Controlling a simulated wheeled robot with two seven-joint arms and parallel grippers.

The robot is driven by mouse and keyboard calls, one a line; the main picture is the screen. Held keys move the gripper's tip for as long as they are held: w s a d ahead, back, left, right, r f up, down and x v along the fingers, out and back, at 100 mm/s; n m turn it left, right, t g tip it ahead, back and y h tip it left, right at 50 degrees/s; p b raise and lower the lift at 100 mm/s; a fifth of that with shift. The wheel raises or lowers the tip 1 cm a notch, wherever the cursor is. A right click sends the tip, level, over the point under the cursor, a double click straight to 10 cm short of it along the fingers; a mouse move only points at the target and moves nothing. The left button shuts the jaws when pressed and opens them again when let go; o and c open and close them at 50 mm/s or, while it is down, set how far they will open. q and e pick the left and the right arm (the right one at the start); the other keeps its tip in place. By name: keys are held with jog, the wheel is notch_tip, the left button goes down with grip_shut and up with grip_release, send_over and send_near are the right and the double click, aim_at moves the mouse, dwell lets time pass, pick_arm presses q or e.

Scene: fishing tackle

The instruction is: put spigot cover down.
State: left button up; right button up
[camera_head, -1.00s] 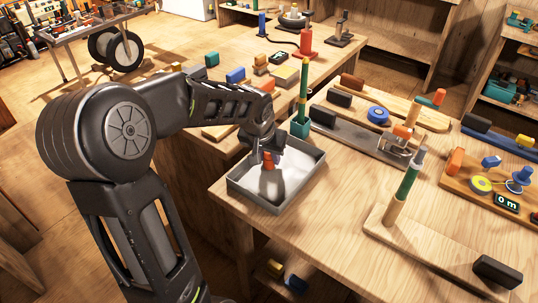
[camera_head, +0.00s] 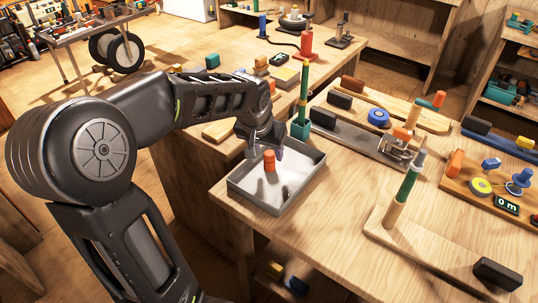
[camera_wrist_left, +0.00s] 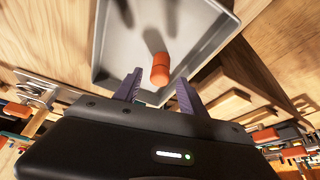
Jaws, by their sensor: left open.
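The spigot cover, a small orange cylinder (camera_head: 269,161), stands upright in the shallow grey tray (camera_head: 238,187) at the near left corner of the bench. My left gripper (camera_head: 267,149) is just behind the cover, at the tray's far side. My right gripper is not in view.
A green post in a teal base (camera_head: 300,129) stands close behind the tray. A wooden board with a green-and-wood upright rod (camera_head: 408,183) is to the right. Boards with blocks and fittings fill the back of the bench. The wood between tray and board is clear.

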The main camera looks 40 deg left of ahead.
pick_arm(q)
jog(key=v, duration=0.7)
jog(key=shift+r, duration=0.3)
